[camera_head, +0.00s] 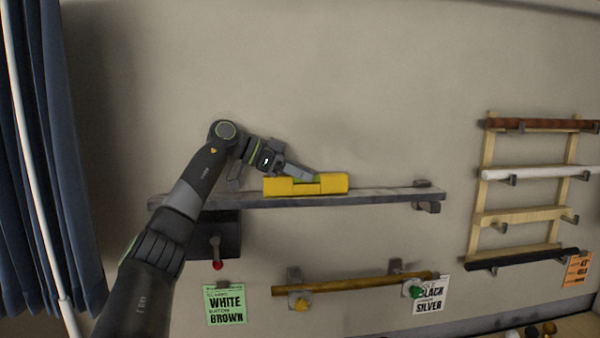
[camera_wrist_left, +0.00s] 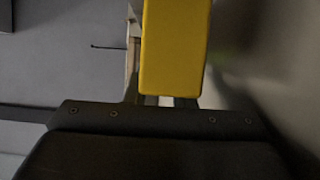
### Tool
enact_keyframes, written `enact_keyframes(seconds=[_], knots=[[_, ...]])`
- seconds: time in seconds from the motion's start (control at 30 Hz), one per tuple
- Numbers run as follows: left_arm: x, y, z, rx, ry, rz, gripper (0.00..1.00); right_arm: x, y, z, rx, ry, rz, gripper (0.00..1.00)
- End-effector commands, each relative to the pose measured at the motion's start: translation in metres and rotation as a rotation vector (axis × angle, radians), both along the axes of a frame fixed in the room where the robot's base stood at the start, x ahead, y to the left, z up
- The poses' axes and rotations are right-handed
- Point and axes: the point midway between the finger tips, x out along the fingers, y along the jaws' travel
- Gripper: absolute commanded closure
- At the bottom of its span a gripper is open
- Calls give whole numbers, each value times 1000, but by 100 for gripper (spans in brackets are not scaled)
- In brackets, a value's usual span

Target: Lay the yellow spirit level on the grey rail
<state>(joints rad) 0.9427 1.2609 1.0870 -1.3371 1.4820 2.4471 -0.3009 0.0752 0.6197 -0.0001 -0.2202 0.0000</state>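The yellow spirit level (camera_head: 335,184) is right at the top of the long grey rail (camera_head: 390,196) on the wall, left of the rail's right end, roughly parallel to it. I cannot tell whether its full weight rests there. My left gripper (camera_head: 310,174) reaches in from the left, its fingers at the middle of the level, and appears shut on it. In the left wrist view the level (camera_wrist_left: 175,50) stands out from between the fingers and hides their tips. My right gripper is not in view.
Below the rail are a dark box (camera_head: 228,232) with a red-knobbed lever, a brown bar (camera_head: 360,284) on brackets, and green (camera_head: 226,304) and white (camera_head: 430,296) signs. A wooden rack (camera_head: 487,155) with several bars stands at right. A blue curtain (camera_head: 60,150) hangs at left.

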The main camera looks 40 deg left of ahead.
Motion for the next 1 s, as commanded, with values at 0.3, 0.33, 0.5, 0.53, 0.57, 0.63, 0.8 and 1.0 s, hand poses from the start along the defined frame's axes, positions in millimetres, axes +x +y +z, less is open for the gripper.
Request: enact_keyframes(seconds=[0.3,0.33,0.5,0.53,0.57,0.63,0.8,1.0], knots=[[0,0,0,0,0,0,53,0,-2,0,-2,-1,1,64],[0,0,0,0,0,0,53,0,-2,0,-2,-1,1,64],[-2,2,1,0,1,1,53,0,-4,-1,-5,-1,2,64],[-4,3,1,0,1,1,53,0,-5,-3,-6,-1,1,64],[-6,5,3,0,0,1,53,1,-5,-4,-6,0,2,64],[-13,11,6,1,-1,4,53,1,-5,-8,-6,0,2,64],[-40,33,22,-1,-2,6,53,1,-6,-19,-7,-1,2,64],[-75,61,47,-2,-2,4,53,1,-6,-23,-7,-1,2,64]])
